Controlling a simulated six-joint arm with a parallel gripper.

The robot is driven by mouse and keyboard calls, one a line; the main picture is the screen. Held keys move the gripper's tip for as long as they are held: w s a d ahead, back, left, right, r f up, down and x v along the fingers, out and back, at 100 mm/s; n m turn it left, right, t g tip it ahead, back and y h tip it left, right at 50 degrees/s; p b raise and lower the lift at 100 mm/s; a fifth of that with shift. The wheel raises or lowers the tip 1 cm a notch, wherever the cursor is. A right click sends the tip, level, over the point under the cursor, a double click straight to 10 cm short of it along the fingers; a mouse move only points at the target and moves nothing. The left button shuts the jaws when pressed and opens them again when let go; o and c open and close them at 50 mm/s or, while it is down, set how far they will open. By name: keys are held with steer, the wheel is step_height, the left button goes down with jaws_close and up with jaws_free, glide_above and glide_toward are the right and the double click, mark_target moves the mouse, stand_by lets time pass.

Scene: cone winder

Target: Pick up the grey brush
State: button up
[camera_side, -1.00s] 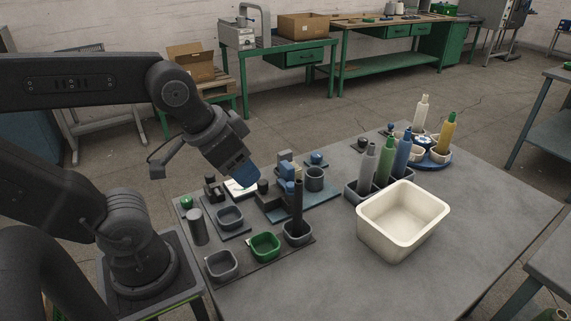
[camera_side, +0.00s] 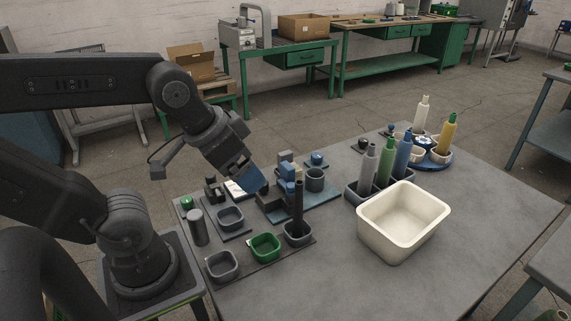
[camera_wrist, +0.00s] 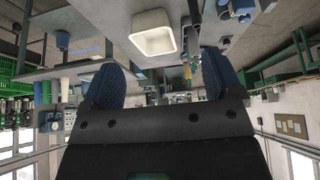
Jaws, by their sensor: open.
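I cannot pick out the grey brush for certain. A tall dark stick (camera_side: 298,205) stands upright in a dark grey cup (camera_side: 297,236) on a mat at the table's front; its type is unclear. A grey cylinder (camera_side: 196,228) stands at the left edge. My gripper (camera_side: 250,183) hangs tilted above the left back of the table, near a small white pad (camera_side: 233,188). Its two blue fingers are spread apart with nothing between them in the wrist view (camera_wrist: 163,76). The arm hides part of the table behind it.
A cream bin (camera_side: 376,228) stands right of centre; it also shows in the wrist view (camera_wrist: 150,42). Behind it are a grey bottle (camera_side: 367,168), green bottle (camera_side: 386,160) and blue bottle (camera_side: 402,155). A green cup (camera_side: 265,247) is in front. The right front of the table is clear.

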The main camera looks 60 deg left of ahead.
steer(key=w+a+r+n+g, duration=0.1)
steer(key=w+a+r+n, duration=0.15)
steer(key=w, duration=0.35)
steer(key=w+a+r+n+g, duration=0.1)
steer(key=w+a+n, duration=0.15)
steer(key=w, duration=0.25)
steer(key=n+g, duration=0.4)
steer(key=n, duration=0.9)
glide_above(286, 153)
step_height(286, 153, down, 20)
steer(key=f, duration=0.8)
steer(key=shift+w+d, duration=0.15)
steer(key=shift+d, duration=0.05)
steer(key=shift+s+a+f, duration=0.1)
steer(key=shift+f, duration=1.2)
steer(key=shift+s+f, duration=0.1)
steer(key=shift+f, duration=1.15)
steer(key=c, duration=1)
